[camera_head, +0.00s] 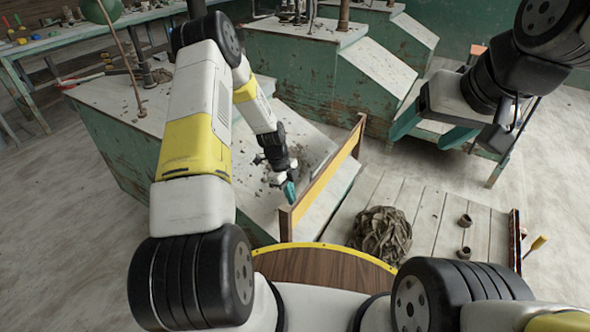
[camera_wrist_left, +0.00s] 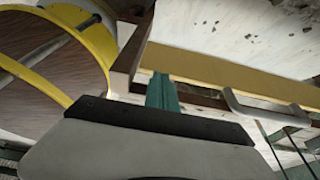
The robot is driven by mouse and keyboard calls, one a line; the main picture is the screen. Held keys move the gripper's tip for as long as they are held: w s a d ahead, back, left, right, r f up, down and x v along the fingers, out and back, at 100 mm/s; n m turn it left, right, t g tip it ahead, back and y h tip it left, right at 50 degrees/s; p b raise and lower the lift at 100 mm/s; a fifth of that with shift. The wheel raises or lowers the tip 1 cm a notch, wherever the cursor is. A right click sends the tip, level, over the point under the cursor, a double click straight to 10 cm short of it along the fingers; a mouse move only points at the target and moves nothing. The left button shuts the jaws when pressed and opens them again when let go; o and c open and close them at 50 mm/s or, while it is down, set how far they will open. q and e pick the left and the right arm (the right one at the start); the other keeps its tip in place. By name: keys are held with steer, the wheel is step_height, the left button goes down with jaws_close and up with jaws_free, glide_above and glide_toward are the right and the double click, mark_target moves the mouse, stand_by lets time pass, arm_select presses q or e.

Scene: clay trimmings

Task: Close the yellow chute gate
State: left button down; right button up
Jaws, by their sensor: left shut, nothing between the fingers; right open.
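The yellow chute gate (camera_head: 325,177) is a long yellow board with wooden end posts, standing across the pale sloped chute (camera_head: 330,210). In the left wrist view its yellow strip (camera_wrist_left: 225,72) runs from the brown post to the right, with a grey bar handle (camera_wrist_left: 265,107) in front. My left gripper (camera_head: 289,190) is shut and empty, close to the gate's near end on the clay side. Its teal fingertips (camera_wrist_left: 162,92) show beside the post; I cannot tell whether they touch it. My right gripper (camera_head: 450,128) is open and empty at the upper right, away from the gate.
Dark clay scraps (camera_head: 312,150) lie on the chute behind the gate. A brown crumpled heap (camera_head: 381,235) and small brown pots (camera_head: 465,220) sit on the slatted boards (camera_head: 430,215). Green benches (camera_head: 290,70) stand behind. The floor at left is clear.

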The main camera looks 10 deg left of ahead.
arm_select(q)
steer(key=shift+d+f, duration=0.1)
steer(key=shift+f, duration=0.25)
